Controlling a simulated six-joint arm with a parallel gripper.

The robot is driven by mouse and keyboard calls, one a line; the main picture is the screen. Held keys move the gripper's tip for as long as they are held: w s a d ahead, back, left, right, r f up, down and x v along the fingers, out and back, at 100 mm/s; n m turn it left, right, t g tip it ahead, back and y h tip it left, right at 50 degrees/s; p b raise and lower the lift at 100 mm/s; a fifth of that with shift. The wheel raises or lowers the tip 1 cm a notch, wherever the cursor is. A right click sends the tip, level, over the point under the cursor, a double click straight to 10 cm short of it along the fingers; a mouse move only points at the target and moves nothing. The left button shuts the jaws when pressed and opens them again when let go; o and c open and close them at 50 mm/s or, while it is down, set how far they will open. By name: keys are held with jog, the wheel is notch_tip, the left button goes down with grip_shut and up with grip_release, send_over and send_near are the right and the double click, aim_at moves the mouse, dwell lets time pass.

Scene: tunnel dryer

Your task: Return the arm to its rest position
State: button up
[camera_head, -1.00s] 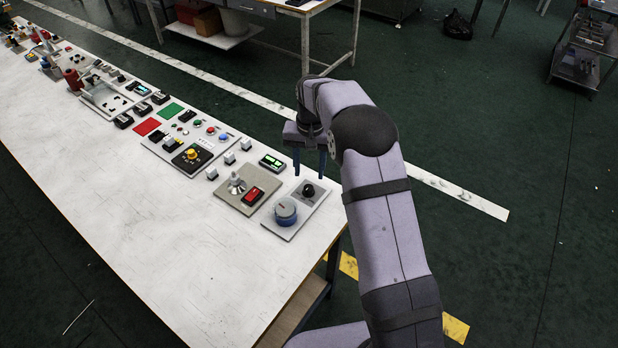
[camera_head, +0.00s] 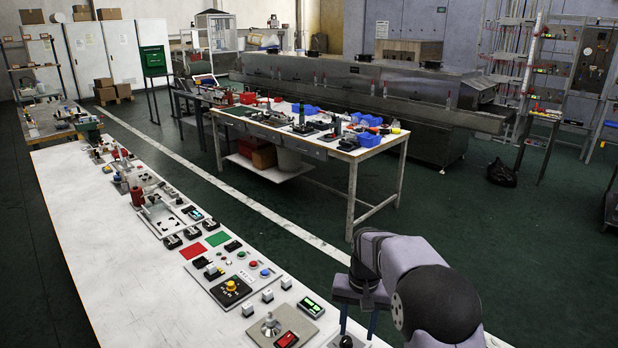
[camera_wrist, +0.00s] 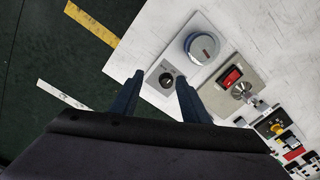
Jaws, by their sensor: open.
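In the wrist view the open fingers (camera_wrist: 156,95) hang above a grey plate with a black knob (camera_wrist: 166,80). A round blue-grey dial (camera_wrist: 202,46) is on the same plate. I cannot tell the exact height of the fingers above the bench. The lower part of my arm is outside the head view.
Beside that plate is a plate with a red rocker switch (camera_head: 286,339) and metal lever (camera_head: 270,326). A yellow knob (camera_head: 231,286) and several buttons line the bench's right side. A second table (camera_head: 372,153) with blue bins stands behind. The bench's left surface is clear.

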jog(key=s+d+n, duration=0.2)
jog(key=s, duration=2.4)
jog(key=shift+d+r+n, duration=0.2)
jog(key=shift+d+n, duration=0.1)
jog(key=shift+n, duration=0.1)
